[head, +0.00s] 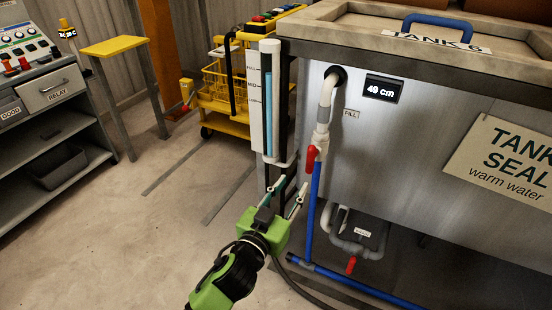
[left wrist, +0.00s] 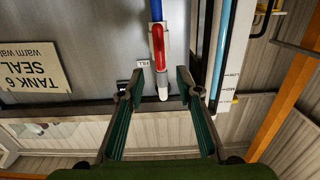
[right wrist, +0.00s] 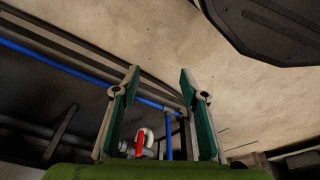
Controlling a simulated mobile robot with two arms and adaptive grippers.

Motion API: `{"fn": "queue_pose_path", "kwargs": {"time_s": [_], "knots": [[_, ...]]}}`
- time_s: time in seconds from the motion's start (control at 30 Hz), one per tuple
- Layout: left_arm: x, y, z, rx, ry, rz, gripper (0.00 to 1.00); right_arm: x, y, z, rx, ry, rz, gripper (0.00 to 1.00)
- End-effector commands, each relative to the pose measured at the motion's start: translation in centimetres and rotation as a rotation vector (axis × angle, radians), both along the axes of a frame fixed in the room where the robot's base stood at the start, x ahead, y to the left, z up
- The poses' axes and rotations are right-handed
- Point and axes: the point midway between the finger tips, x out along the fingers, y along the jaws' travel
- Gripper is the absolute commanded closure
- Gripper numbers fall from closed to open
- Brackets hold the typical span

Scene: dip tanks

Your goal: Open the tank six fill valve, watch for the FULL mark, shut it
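The tank six fill valve has a red handle (head: 311,157) pointing down, roughly in line with the blue supply pipe (head: 316,195). The sight gauge (head: 256,100) beside it has FULL, MID and LOW marks; its blue column (head: 268,110) tops out close to FULL. The level display (head: 383,89) appears to read 49 cm. My left gripper (head: 291,188) is open and empty, a little below and left of the handle. In the left wrist view (left wrist: 160,82) the handle (left wrist: 159,45) lies between the finger lines, beyond the tips. My right gripper (right wrist: 160,80) is open and empty.
Tank six (head: 430,130) fills the right side. A lower red-handled valve (head: 351,265) sits under it, by the blue floor pipe (head: 370,290). A yellow cart (head: 222,115), a yellow-topped stool (head: 113,46) and a control bench (head: 50,95) stand left. The floor between is mostly clear.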

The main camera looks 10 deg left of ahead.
Motion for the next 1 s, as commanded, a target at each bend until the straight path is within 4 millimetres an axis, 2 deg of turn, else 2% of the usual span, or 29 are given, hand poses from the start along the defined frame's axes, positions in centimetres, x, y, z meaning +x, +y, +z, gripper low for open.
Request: {"fn": "queue_pose_path", "kwargs": {"time_s": [0.1, 0.27, 0.7, 1.0], "knots": [[-0.1, -0.4, 1.4, -0.017, -0.028, -0.008, 0.68, 0.1, -0.1, 0.3, -0.001, -0.003, 0.000, 0.60], [1.3, -0.9, 1.6, -0.017, -0.031, -0.007, 0.68, 0.2, 0.0, 0.7, -0.001, -0.004, -0.001, 0.60], [9.1, -3.3, 1.5, -0.016, -0.030, -0.006, 0.68, 0.9, 0.0, 3.3, 0.001, -0.022, -0.003, 0.60], [12.4, -4.4, 1.4, -0.015, -0.028, -0.007, 0.68, 1.1, 0.0, 5.1, 0.002, -0.030, -0.005, 0.60]]}}
